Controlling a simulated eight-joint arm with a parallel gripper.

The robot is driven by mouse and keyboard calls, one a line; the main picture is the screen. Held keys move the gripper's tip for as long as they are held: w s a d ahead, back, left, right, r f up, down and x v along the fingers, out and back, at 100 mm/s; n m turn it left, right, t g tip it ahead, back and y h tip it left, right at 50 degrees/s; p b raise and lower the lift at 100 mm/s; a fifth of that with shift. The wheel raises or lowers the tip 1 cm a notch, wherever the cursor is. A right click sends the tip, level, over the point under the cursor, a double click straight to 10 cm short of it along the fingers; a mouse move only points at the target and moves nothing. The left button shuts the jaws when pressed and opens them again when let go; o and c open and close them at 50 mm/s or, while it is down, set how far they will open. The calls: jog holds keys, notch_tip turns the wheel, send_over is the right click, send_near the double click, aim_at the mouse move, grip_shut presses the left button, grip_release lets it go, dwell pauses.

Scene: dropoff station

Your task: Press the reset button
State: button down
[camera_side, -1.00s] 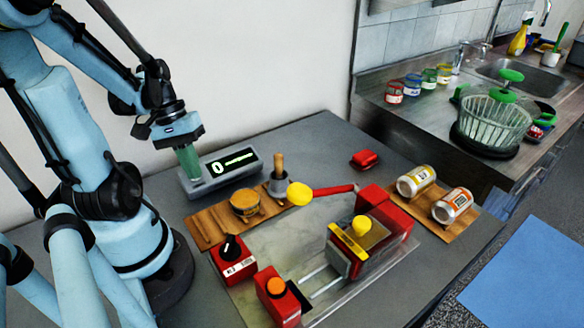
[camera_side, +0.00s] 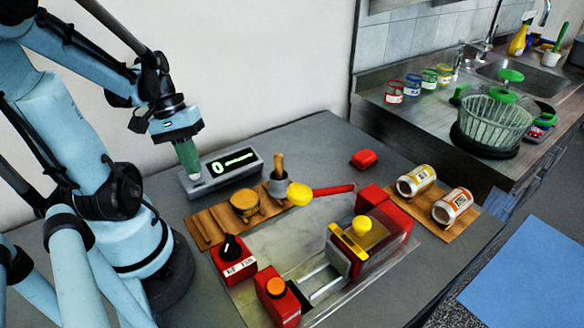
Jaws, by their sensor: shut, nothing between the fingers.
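My gripper (camera_side: 194,174) has green fingers pointing down, shut and empty. No button is readable as reset. An orange round button (camera_side: 276,287) sits on a red box at the front. A yellow round knob (camera_side: 362,224) tops the red machine (camera_side: 390,226). A black knob (camera_side: 232,245) sits on another red box with a white label.
A wooden board (camera_side: 207,230) holds a yellow-topped tin and a grey cup with a handle. A yellow-and-red paddle (camera_side: 318,191) extends right. Two jars (camera_side: 416,180) lie on a board at right. A red block (camera_side: 364,158) stands behind.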

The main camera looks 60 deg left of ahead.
jog(key=r, duration=0.1)
jog(key=d+r, duration=0.1)
jog(key=r, duration=0.2)
jog(key=shift+d+r, duration=0.25)
jog(key=shift+r, duration=0.15)
dwell(0.5)
jog(key=w+d+r+m+t+y, duration=0.1)
jog(key=w+d+m+t+y, duration=0.2)
jog(key=w+d+m+t, duration=0.3)
jog(key=w+d+m, duration=0.4)
jog(key=w+d, duration=0.2)
jog(key=w, duration=0.1)
jog(key=shift+w+d+r+y, duration=0.2)
jog(key=shift+w+r+y, duration=0.1)
jog(key=shift+r+y, duration=0.1)
